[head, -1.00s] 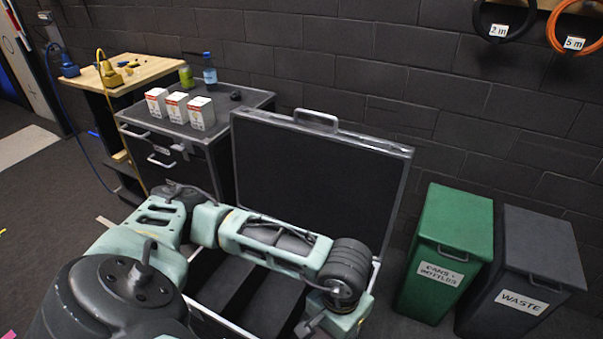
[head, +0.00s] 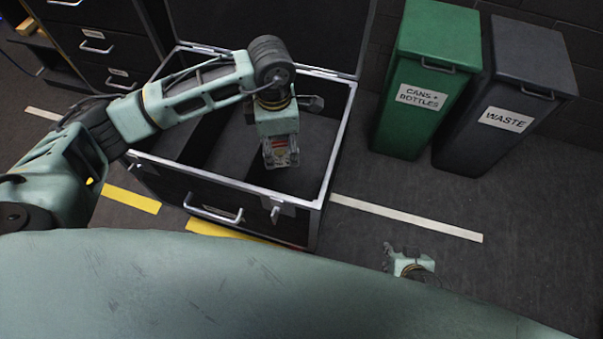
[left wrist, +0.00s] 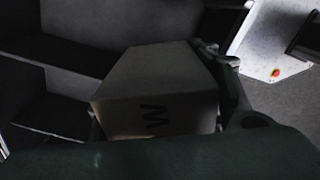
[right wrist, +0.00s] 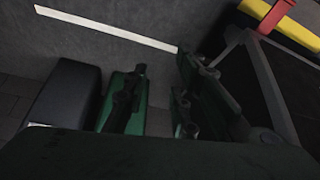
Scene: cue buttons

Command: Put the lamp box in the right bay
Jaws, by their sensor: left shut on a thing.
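My left gripper (head: 281,158) points down inside the open black case (head: 325,190), over its right bay (head: 305,172).
A dark divider (head: 236,140) splits the case; the left bay (head: 190,125) looks empty. The raised lid (head: 270,35) stands behind. A green cans and bottles bin (head: 425,75) and a grey waste bin (head: 505,100) stand to the right. Drawers (head: 95,40) are at upper left.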

